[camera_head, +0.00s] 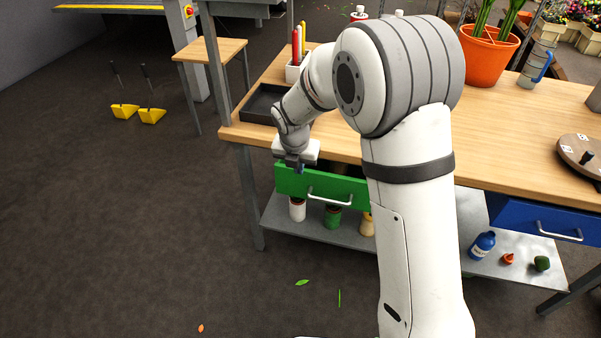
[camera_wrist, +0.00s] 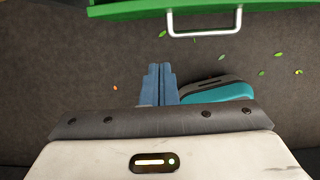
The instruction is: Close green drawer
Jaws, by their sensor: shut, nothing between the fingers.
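The green drawer (camera_head: 290,183) hangs under the left part of the workbench, its front standing out from the table edge. A dark gap behind its front shows it is partly open. Its pale handle (camera_head: 330,199) is on the front. In the wrist view the green drawer (camera_wrist: 130,10) crosses the top, with the handle (camera_wrist: 205,33) below it. My gripper (camera_head: 300,168) is at the upper left of the drawer front; whether it touches is unclear. In the wrist view my gripper's blue fingers (camera_wrist: 159,68) are together and empty, with the tips apart from the handle in the picture.
The wooden workbench (camera_head: 540,118) carries a dark tray (camera_head: 262,103), a pen holder (camera_head: 295,71) and an orange pot (camera_head: 485,58). A blue drawer (camera_head: 520,213) is at the right. Jars and a blue bottle (camera_head: 482,245) stand on the lower shelf. The floor at left front is mostly clear.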

